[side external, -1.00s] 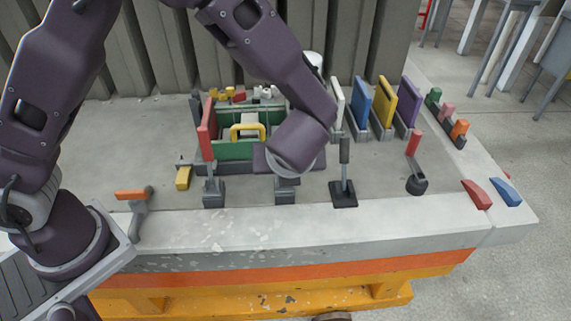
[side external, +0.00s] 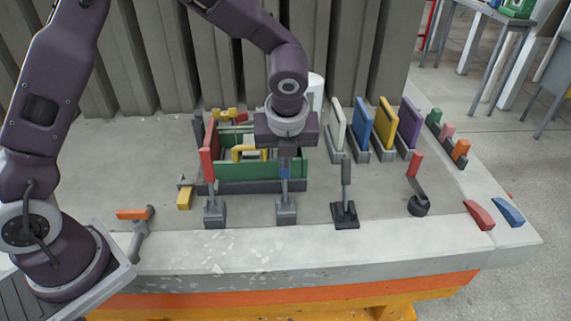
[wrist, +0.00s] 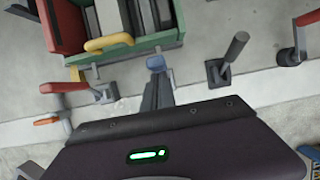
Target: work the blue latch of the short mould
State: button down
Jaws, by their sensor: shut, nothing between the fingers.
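The short mould has green long walls (side external: 262,174) and a red end panel (side external: 208,165), with a yellow handle (side external: 243,151) inside. The blue latch (side external: 285,172) stands at its front on a grey base (side external: 286,213). In the wrist view the latch's blue top (wrist: 156,63) shows just beyond my fingertips (wrist: 157,80). My gripper (side external: 285,160) is shut and empty, pointing down at the latch. Its fingers overlap the latch in the side view, so I cannot tell whether they touch it.
A red-handled lever (side external: 207,170) stands left of the latch, a dark lever (side external: 346,175) right of it, and another red-handled lever (side external: 416,165) further right. Coloured panels (side external: 384,122) stand in slots at the back right. The concrete front edge (side external: 330,243) is mostly clear.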

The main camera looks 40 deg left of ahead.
jog(key=shift+w+a, duration=0.25)
jog(key=shift+a, duration=0.05)
jog(key=shift+w+a, duration=0.15)
dwell(0.3)
jog(key=s+d+f+v, duration=0.1)
jog(key=s+d+v, duration=0.1)
jog(key=v, duration=1)
jog(key=s+a+r+n+t+h, duration=0.1)
jog(key=s+a+n, duration=0.3)
jog(key=s+n, duration=0.7)
jog(key=s+a+r+n+t+h, duration=0.1)
jog(key=s+a+r+n, duration=0.3)
jog(key=s+n, duration=0.7)
jog(key=a+n, duration=0.1)
jog(key=n, duration=0.4)
jog(key=shift+s+a+t+h, duration=0.15)
jog(key=shift+a+t+h, duration=0.05)
jog(key=shift+t+h, duration=0.2)
